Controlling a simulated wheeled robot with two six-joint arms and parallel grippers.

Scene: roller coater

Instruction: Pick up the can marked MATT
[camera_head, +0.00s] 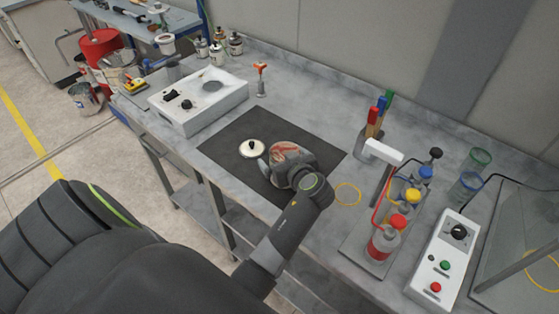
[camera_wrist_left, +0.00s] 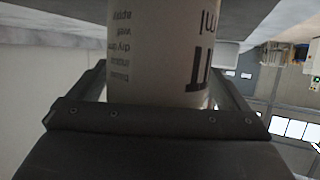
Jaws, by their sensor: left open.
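A pale can (camera_head: 252,148) with a dark knob on top stands upright on the dark mat (camera_head: 232,132). In the left wrist view the white can (camera_wrist_left: 160,60) fills the middle, with large dark letters ending in TT and smaller print, upside down in the picture. My left gripper (camera_head: 263,164) is low over the mat, right beside the can. In the left wrist view its open fingers (camera_wrist_left: 160,88) stand on either side of the can. Whether they touch it I cannot tell. My wrist hides part of the can in the head view. My right gripper is not in view.
A white device (camera_head: 198,102) stands left of the mat. A rack of coloured-cap bottles (camera_head: 396,222) and a white control box (camera_head: 446,258) stand to the right. Several small cans (camera_head: 217,52) stand at the back.

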